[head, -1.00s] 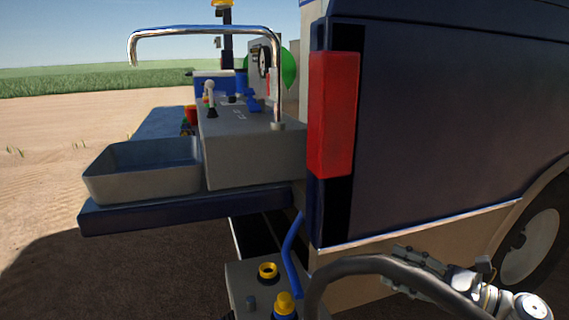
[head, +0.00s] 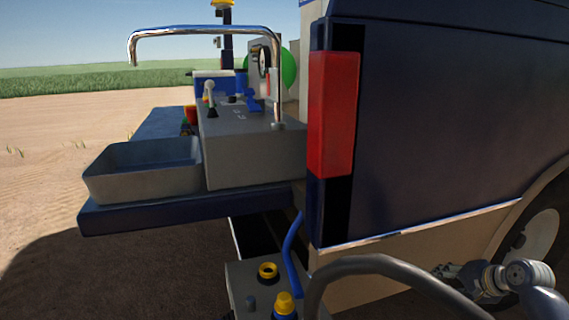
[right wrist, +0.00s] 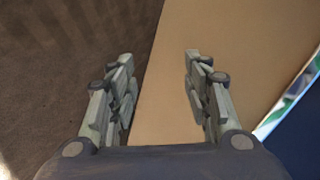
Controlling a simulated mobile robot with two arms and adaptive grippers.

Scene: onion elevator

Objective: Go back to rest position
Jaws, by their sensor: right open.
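My right gripper (right wrist: 160,62) is open and empty in the right wrist view. Its two fingers stand well apart, with a plain tan panel and dark brown ground behind them. In the head view my right arm shows at the lower right, in front of the tan lower side of the vehicle (head: 400,262) and near its wheel (head: 538,238). The gripper end there is small and partly hidden. My left gripper is not in view.
A dark curved tube (head: 352,266) crosses in front of my right arm. A grey control box (head: 250,155), a grey bin (head: 145,172) and a blue platform (head: 190,210) stand left of the red tail light (head: 333,115). Open sandy ground lies far left.

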